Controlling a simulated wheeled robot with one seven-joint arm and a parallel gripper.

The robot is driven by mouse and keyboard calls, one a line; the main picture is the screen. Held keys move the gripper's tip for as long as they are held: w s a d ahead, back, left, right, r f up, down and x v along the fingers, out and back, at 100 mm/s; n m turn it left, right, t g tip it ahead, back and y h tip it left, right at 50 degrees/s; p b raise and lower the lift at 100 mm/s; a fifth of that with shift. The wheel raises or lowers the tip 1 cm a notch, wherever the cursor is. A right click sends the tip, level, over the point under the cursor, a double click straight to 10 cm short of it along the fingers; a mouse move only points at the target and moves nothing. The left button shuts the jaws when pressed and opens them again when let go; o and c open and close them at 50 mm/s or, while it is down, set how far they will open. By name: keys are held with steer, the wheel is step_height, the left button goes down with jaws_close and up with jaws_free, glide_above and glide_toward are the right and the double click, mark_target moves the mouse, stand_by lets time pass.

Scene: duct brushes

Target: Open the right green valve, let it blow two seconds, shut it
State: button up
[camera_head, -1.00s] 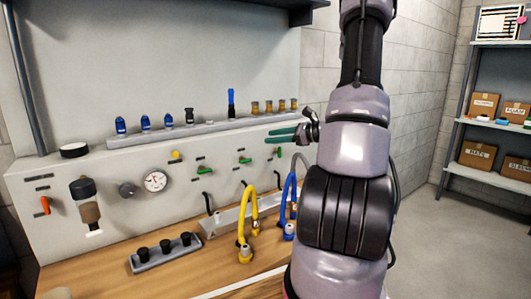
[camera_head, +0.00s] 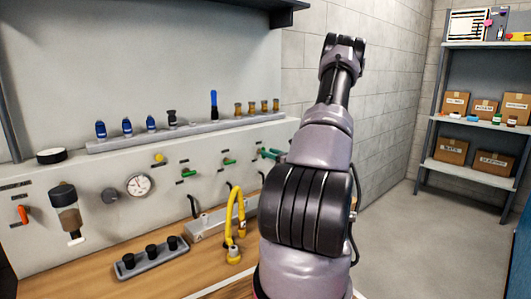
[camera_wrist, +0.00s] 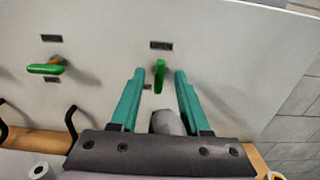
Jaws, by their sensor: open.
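The right green valve (camera_wrist: 159,80) shows in the wrist view with its handle upright in the picture, at a right angle to the neighbouring green valve (camera_wrist: 45,69), which lies level. My gripper (camera_wrist: 159,71) is open, with one green finger on each side of the right valve's handle. Gaps show on both sides, and I cannot tell any contact. In the head view my gripper (camera_head: 269,153) is at the panel's right part, and the right valve is hidden there. Two other green valves (camera_head: 188,172) (camera_head: 229,161) show to its left with level handles.
A yellow hose (camera_head: 238,215) stands over the bench in front of the panel. A gauge (camera_head: 139,185), an orange lever (camera_head: 23,214) and a ledge (camera_head: 130,141) with brushes are to the left. Shelves with boxes (camera_head: 452,151) stand far right.

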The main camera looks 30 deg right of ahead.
steer(key=shift+w+a, duration=0.2)
steer(key=shift+w, duration=1.2)
jaws_close()
steer(key=shift+m, duration=0.4)
steer(key=m, duration=0.5)
steer(key=d+f+m, duration=0.1)
steer(key=m, duration=1.1)
steer(key=shift+d+f, duration=0.15)
steer(key=shift+d, duration=0.05)
